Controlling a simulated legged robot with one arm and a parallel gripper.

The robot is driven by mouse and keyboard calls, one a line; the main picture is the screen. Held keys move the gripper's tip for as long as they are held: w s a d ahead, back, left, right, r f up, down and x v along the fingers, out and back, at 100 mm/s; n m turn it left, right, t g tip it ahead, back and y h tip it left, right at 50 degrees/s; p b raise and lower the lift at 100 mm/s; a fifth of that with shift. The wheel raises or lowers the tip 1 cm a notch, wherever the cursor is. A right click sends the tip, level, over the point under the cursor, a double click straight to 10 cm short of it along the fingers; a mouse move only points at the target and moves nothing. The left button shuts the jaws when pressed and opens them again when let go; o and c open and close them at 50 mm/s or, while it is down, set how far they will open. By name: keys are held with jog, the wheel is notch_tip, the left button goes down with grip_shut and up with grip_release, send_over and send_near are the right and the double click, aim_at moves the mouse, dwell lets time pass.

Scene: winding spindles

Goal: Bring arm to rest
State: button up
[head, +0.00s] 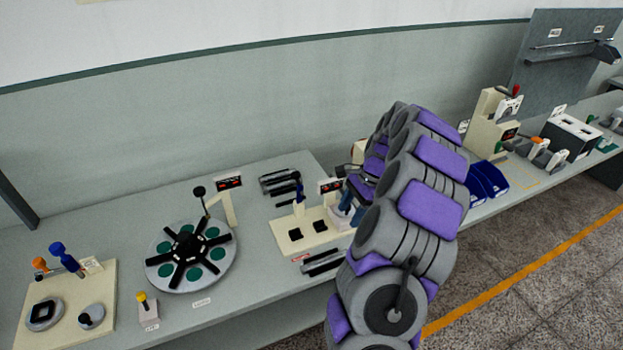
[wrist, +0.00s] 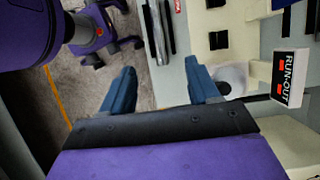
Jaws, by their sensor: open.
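My gripper (wrist: 159,66) shows in the wrist view as two blue fingers spread wide apart. No object is between them. Past the fingers lie the edge of the grey bench and the floor. The right finger overlaps a round white and grey part (wrist: 232,75) in the picture; I cannot tell whether they touch. In the head view my purple and grey arm is folded over the front edge of the bench (head: 240,318), and it hides most of my gripper.
A RUN-OUT sign (wrist: 289,78) stands close on the right in the wrist view. In the head view a cream fixture (head: 290,240) is beside my arm. A round dial table (head: 160,262) stands further left. Blue bins (head: 488,180) are on the right. Floor is open at lower right.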

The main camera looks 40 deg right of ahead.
jog(key=s+a+r+n+g, duration=0.1)
jog(key=a+r+n, duration=0.3)
jog(key=a, duration=0.4)
jog(key=s+a+r+n+h, duration=0.1)
jog(key=a+r+n, duration=0.2)
jog(key=a, duration=0.6)
jog(key=s+a+r+n+g, duration=0.15)
jog(key=a+r+n, duration=0.25)
jog(key=a, duration=0.4)
jog(key=s+a+n+h, duration=0.1)
jog(key=s+a+n, duration=0.3)
jog(key=s, duration=0.6)
jog(key=s+a+n+h, duration=0.2)
jog(key=s+a+n, duration=0.3)
jog(key=s, duration=0.6)
jog(key=shift+s+a+f+n, duration=0.2)
jog(key=shift+s+f+n, duration=0.05)
jog(key=shift+n, duration=0.15)
